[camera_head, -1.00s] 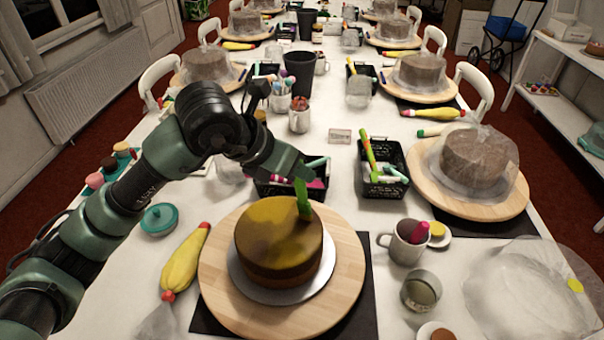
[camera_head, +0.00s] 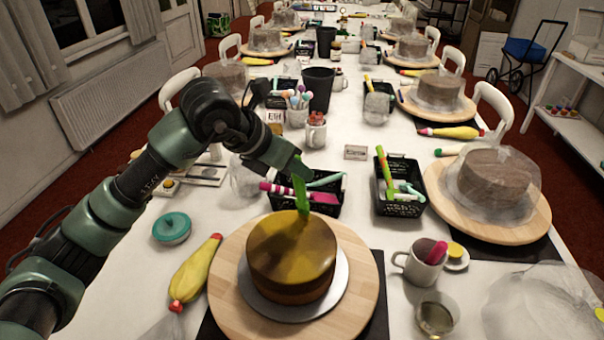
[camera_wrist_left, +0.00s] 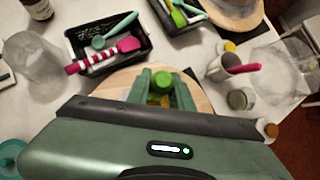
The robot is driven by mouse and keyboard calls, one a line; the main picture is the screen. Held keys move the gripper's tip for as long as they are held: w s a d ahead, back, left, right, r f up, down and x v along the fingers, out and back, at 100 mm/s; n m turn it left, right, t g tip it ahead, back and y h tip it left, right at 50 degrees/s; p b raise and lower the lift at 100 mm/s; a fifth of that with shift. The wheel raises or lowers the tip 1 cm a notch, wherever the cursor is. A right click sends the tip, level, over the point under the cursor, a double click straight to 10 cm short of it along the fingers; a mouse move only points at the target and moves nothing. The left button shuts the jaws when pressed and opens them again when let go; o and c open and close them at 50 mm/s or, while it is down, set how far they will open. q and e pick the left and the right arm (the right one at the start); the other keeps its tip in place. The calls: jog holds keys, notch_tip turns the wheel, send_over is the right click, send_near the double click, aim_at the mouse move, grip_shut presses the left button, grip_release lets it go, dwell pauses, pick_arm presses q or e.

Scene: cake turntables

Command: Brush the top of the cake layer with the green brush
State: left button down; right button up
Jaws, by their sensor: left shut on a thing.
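The cake layer (camera_head: 290,262) is brown with a glossy yellow-brown top and sits on a silver board (camera_head: 333,290) on a round wooden turntable (camera_head: 362,285). My left gripper (camera_head: 299,170) is shut on the green brush (camera_head: 301,192), which points down to the far edge of the cake top. Whether its bristles touch the top is hard to tell. In the left wrist view, my left gripper (camera_wrist_left: 162,88) hides most of the cake and brush. My right gripper is not in view.
A black basket (camera_head: 328,208) with pink-handled tools stands just behind the cake, another black basket (camera_head: 400,207) to its right. A yellow piping bag (camera_head: 194,272) lies left. A grey mug (camera_head: 413,268) and a glass (camera_head: 434,318) stand right.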

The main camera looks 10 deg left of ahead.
pick_arm(q)
jog(key=shift+w+a, duration=0.5)
jog(key=shift+w, duration=0.05)
notch_tip(320, 180, up, 7)
jog(key=p, duration=0.3)
jog(key=shift+p, duration=0.35)
dwell(1.6)
